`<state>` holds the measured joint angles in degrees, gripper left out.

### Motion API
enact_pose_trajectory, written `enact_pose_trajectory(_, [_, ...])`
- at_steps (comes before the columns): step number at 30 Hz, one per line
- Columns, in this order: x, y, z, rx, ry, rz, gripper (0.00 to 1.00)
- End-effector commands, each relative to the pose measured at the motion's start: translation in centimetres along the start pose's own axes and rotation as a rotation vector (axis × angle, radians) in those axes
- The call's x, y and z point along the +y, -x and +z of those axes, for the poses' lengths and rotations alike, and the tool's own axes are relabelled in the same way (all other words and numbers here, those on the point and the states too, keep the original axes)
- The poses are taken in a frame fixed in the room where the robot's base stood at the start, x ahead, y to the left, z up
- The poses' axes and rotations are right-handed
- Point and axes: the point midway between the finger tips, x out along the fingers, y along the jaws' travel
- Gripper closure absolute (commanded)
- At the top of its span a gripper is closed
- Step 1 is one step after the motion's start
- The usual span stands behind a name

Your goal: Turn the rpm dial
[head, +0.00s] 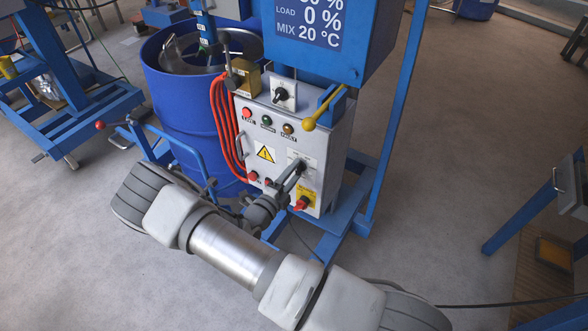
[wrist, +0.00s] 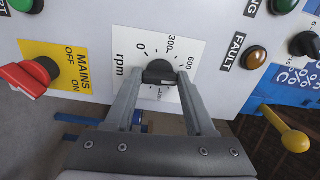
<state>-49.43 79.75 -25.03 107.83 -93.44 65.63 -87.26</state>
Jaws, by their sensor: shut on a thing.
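The rpm dial (wrist: 158,71) is a black knob on a white scale plate in the wrist view. The labels 0, 300 and 600 show around it; lower markings are partly covered. My gripper (wrist: 160,77) has one finger on each side of the knob and is shut on it. In the head view my gripper (head: 297,170) reaches the front of the grey control box (head: 325,140); the dial itself is mostly hidden there. I cannot tell exactly where the knob points.
The red mains switch (wrist: 27,76) sits beside the dial plate, with the amber fault lamp (wrist: 255,58) on the other side. A yellow-knobbed lever (head: 312,122) sticks out above. A blue drum (head: 190,100) and red cable (head: 222,125) stand left of the box.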

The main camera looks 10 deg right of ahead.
Motion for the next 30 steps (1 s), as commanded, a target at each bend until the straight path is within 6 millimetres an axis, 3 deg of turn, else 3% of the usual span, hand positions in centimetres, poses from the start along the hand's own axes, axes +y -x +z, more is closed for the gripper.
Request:
enact_pose_trajectory(15, [0.09,0.03,-0.07,0.001,0.333,0.003,1.0])
enact_pose_trajectory(30, [0.15,0.03,-0.08,0.001,0.393,0.002,1.0])
